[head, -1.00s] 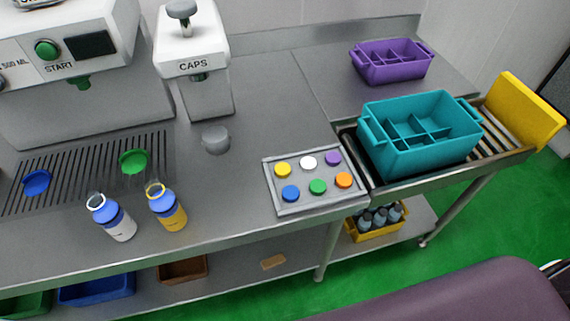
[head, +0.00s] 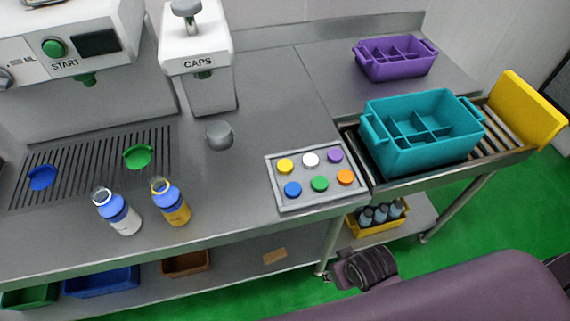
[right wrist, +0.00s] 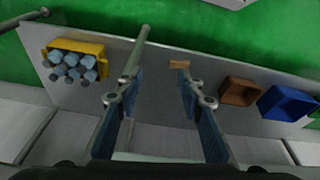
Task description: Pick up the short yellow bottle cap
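The short yellow bottle cap (head: 285,166) lies in the back left place of the grey cap tray (head: 316,203) on the counter. White, purple, blue, green and orange caps lie with it. My right gripper (right wrist: 160,88) is open and empty in the right wrist view, its two blue-padded fingers apart. In the head view, the dark end of my right arm shows low in front of the counter, below and right of the tray, well apart from the cap. My left gripper is not in view.
Two bottles, one white (head: 124,218) and one yellow (head: 176,211), stand left of the tray. A teal crate (head: 420,154) is right of it on rollers, a purple crate (head: 398,67) behind. A lower shelf holds a yellow crate (head: 377,229) and bins. Counter around the tray is mostly clear.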

